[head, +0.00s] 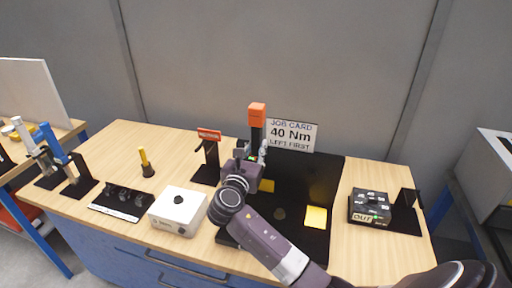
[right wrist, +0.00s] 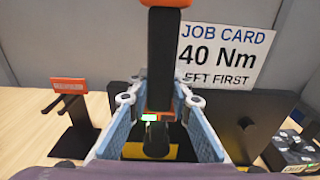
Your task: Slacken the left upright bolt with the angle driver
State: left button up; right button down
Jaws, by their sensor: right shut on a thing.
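My right gripper (head: 254,158) is shut on the angle driver, a black upright tool with an orange top (head: 257,109). In the right wrist view the driver's black body (right wrist: 161,65) stands between the two blue-grey fingers, with a small green light low on it. The gripper is over the left part of the black fixture (head: 325,180). A yellow patch (head: 267,186) lies just below the gripper and another yellow patch (head: 316,216) lies farther right. The left upright bolt cannot be made out; the gripper and driver cover that area. My left gripper is not in view.
A job card (head: 291,134) reading "40 Nm LEFT FIRST" stands behind the fixture. A red-topped black stand (head: 209,157) and a white box with a black knob (head: 179,210) are left. A black socket rack (head: 123,200) is farther left. A black box marked OUT (head: 370,206) is right.

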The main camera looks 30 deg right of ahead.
jog(key=shift+d+r, duration=0.15)
jog(key=shift+r, duration=0.25)
jog(key=shift+s+a+f+p, duration=0.2)
jog(key=shift+s+a+p, duration=0.15)
jog(key=shift+p, duration=0.2)
jog(key=shift+s+a+p, duration=0.3)
jog(key=shift+s+a, duration=0.1)
jog(key=shift+a, duration=0.2)
jog(key=shift+p+v, duration=0.5)
jog(key=shift+v, duration=0.3)
jog(key=shift+s+a, duration=0.1)
jog(key=shift+a, duration=0.05)
jog(key=shift+f, duration=0.2)
